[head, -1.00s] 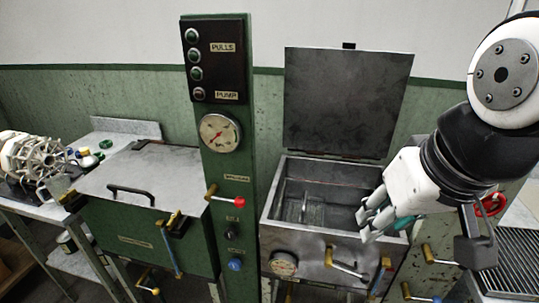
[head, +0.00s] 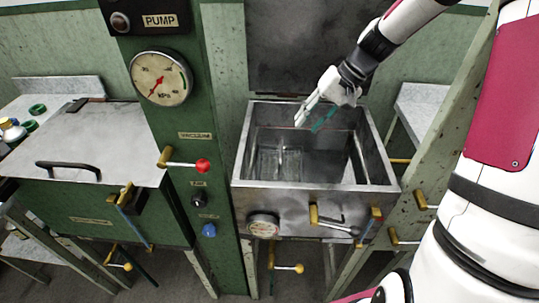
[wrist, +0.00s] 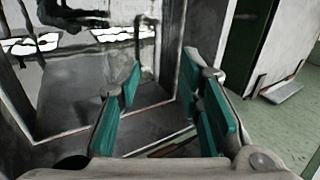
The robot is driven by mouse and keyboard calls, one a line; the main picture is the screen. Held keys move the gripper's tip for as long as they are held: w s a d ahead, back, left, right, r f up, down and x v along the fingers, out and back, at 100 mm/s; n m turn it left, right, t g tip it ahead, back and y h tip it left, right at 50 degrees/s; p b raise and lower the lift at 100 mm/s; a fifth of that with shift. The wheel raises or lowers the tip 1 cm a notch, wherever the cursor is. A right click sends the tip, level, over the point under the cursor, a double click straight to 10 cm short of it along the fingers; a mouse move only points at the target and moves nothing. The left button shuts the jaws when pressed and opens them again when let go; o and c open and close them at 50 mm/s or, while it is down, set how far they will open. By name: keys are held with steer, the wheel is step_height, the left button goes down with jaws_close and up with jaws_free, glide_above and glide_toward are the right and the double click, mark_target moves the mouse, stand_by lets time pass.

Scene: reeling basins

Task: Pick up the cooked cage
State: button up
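A faint mesh-like shape with a thin pale upright, possibly the cooked cage (head: 281,163), shows in the left part of the open metal basin (head: 248,185) in the head view. Its outline is hard to make out. In the wrist view a thin upright bar (wrist: 138,45) stands near the basin's inner wall; I cannot tell whether it belongs to the cage. My gripper (head: 312,117) is over the back part of the basin, fingers pointing left and down. In the wrist view my gripper (wrist: 163,105) has its teal pads apart with nothing between them.
The basin's dark lid (head: 300,50) stands raised behind it. A closed green basin (head: 85,145) is at the left, beyond a green post with a gauge (head: 160,78) and a red-knobbed lever (head: 202,166). More levers (head: 345,228) project from the basin's front.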

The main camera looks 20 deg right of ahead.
mark_target(282, 149)
steer(key=shift+m+y, duration=0.3)
steer(key=w+a+f, duration=0.1)
steer(key=f, duration=0.2)
steer(key=w+a+f, duration=0.1)
steer(key=f, duration=0.2)
steer(key=w+a+f, duration=0.1)
steer(key=w+f, duration=0.1)
steer(key=f, duration=0.1)
steer(key=shift+a+f, duration=0.35)
steer(key=shift+f, duration=0.05)
steer(key=x, duration=0.4)
steer(key=shift+w+a+f, duration=0.2)
steer(key=shift+w+f, duration=0.05)
steer(key=shift+f, duration=0.1)
steer(key=shift+c, duration=0.5)
jaws_close()
